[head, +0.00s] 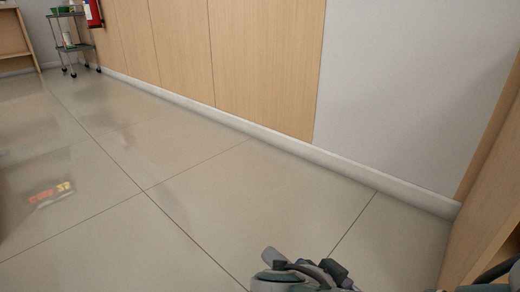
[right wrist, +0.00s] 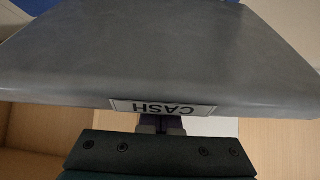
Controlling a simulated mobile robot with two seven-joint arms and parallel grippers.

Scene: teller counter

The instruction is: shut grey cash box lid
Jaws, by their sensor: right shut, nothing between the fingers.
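The grey cash box (right wrist: 165,55) fills the upper part of the right wrist view, very close to the camera. A white label reading CASH (right wrist: 162,107) shows upside down on its near edge. I cannot tell from this view how far its lid is open. My right gripper (right wrist: 161,125) is shut and empty, with its fingers right at the label edge. The fingertips are partly hidden by the box, so contact is unclear. The box does not show in the head view, and my left gripper is not in view.
The head view shows open tiled floor (head: 130,210) and a wall with wood panels (head: 265,60). A small cart (head: 75,45) and a red fire extinguisher (head: 93,13) are far left. A wooden furniture edge (head: 490,190) stands at the right.

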